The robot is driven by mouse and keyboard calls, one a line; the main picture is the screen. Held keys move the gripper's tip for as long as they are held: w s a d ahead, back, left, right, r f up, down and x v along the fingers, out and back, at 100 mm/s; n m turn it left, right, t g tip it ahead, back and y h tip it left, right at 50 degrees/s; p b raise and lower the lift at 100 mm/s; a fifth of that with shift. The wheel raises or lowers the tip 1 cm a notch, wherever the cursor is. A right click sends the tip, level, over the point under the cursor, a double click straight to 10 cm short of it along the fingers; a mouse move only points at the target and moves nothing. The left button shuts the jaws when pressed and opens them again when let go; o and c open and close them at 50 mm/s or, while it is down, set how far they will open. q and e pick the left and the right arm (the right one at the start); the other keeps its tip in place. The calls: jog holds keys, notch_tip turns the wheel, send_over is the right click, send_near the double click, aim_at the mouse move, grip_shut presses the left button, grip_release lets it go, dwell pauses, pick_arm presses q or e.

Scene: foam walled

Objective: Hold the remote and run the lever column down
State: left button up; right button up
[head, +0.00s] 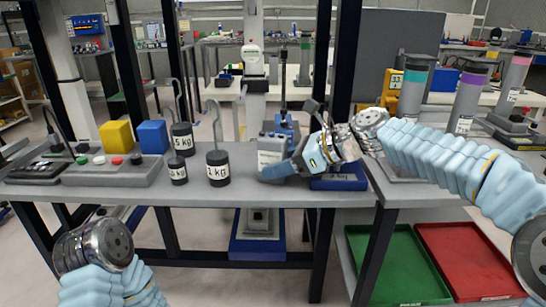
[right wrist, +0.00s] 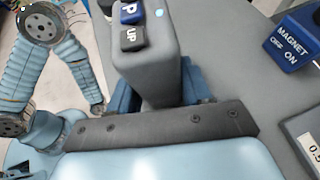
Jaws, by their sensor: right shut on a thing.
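The grey remote (head: 271,148) stands near the bench's right end in the head view. In the right wrist view the remote (right wrist: 150,70) shows a blue button and a black UP button. My right gripper (head: 278,171) reaches in from the right and is shut on the remote, its blue fingers on either side. A dark upright post (head: 283,88) stands behind it, and a pale column (head: 253,85) rises nearby; I cannot tell which is the lever column. My left arm shows at the lower left, but its gripper is out of view.
Black weights (head: 217,168) with hooks stand left of the remote. A yellow cube (head: 117,135), a blue cube (head: 152,137) and a button panel (head: 115,170) are farther left. A blue MAGNET box (right wrist: 297,40) shows in the wrist view. Green (head: 395,265) and red (head: 470,262) trays lie lower right.

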pick_arm(q)
grip_shut()
dwell(1.5)
